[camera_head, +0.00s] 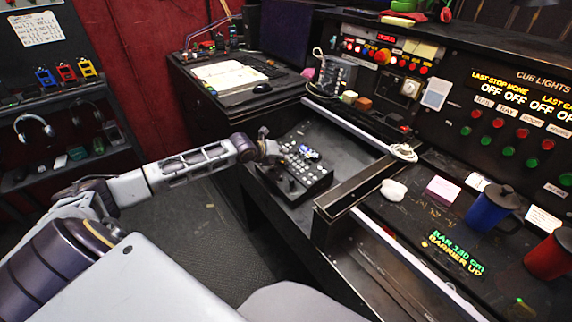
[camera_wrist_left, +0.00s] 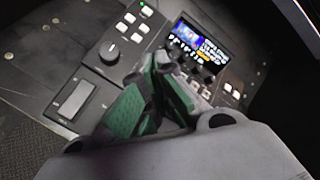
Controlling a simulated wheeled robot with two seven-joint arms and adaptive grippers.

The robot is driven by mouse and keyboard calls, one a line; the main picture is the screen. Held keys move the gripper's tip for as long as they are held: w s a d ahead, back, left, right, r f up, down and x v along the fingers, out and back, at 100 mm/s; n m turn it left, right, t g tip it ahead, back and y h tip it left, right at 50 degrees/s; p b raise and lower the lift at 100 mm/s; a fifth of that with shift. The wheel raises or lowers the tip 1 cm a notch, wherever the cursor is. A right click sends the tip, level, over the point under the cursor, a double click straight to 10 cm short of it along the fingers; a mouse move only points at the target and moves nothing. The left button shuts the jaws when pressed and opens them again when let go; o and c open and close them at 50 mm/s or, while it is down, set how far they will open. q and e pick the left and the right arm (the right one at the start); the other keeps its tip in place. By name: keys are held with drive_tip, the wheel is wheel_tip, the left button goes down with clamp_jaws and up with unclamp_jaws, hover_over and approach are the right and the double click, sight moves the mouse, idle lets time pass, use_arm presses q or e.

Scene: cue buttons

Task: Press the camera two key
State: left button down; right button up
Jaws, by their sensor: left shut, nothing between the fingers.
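A small black control box (camera_head: 305,176) with knobs, keys and a little screen sits on the lower desk in the head view. In the left wrist view the panel shows a lit screen (camera_wrist_left: 200,50), a large round knob (camera_wrist_left: 109,52), several pale keys (camera_wrist_left: 136,27) and a grey lever slot (camera_wrist_left: 75,99). I cannot read which key is camera two. My left gripper (camera_head: 272,150) is at the box's upper left side. In the left wrist view its green-padded fingers (camera_wrist_left: 152,88) are shut and empty, over the panel's middle and hiding part of it. My right gripper is not in view.
A raised black rail (camera_head: 350,183) runs along the right of the box. A cue light panel (camera_head: 510,112) stands at the back right.

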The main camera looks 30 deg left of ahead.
use_arm(q)
drive_tip(key=shift+f, duration=0.3)
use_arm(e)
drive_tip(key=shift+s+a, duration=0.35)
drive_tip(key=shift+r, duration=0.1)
use_arm(q)
drive_tip(key=shift+f, duration=0.1)
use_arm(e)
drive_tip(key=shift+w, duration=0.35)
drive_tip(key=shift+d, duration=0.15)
use_arm(q)
drive_tip(key=shift+f, duration=0.1)
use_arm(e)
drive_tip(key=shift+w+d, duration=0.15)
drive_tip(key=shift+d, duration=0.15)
